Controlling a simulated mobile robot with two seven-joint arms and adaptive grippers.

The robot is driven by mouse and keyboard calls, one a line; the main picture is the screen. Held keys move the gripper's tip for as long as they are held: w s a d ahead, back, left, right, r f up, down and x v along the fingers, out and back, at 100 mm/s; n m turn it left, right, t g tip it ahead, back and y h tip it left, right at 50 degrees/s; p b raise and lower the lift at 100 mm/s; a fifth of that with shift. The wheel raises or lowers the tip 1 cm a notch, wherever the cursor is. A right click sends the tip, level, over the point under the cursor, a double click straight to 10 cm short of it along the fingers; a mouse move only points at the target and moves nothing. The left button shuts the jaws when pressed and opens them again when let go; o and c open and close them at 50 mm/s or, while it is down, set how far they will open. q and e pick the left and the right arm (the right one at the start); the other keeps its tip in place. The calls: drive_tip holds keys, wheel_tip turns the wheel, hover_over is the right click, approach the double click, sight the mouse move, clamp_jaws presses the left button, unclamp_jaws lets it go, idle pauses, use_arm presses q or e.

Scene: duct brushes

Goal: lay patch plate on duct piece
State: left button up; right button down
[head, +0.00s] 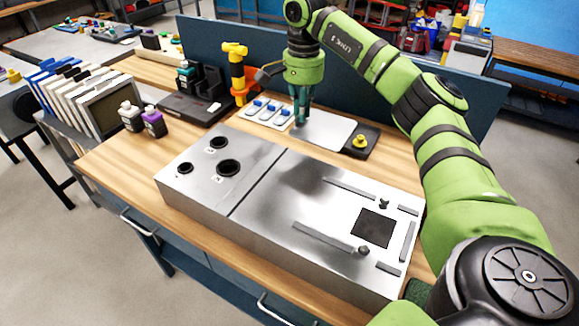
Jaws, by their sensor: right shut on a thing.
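The duct piece (270,222) is a long silver metal box on the wooden bench. Its right half has a dark square opening (373,228) with strips and small dark knobs around it. Its left part has several round black holes. The patch plate (330,132) is a flat pale metal sheet behind the duct piece, over a dark tray. My right gripper (301,117) points down at the plate's left end and is shut on it. I cannot tell whether the plate is lifted off the tray. My left gripper is not in view.
A white tray with blue-topped items (268,111) lies left of my gripper. A yellow and orange tool (237,72) stands behind. Two small bottles (152,121) stand at left. A blue panel backs the bench.

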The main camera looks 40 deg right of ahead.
drive_tip(key=p, duration=0.3)
approach(275, 185)
drive_tip(key=d+r, duration=0.1)
drive_tip(key=d, duration=0.2)
drive_tip(key=a+f+p, duration=0.1)
drive_tip(key=a+f, duration=0.1)
drive_tip(key=a, duration=0.1)
drive_tip(key=shift+w+f, duration=0.1)
drive_tip(key=shift+f, duration=0.3)
wheel_tip(275, 185, down, 3)
drive_tip(key=shift+f+p, duration=0.1)
drive_tip(key=shift+p, duration=0.75)
drive_tip(key=shift+f, duration=0.6)
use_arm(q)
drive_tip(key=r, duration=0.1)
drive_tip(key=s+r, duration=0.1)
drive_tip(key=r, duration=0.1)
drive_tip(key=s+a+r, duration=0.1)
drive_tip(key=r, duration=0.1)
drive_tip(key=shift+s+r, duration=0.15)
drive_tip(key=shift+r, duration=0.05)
use_arm(e)
drive_tip(key=c, duration=1.3)
unclamp_jaws()
drive_tip(key=shift+r, duration=0.1)
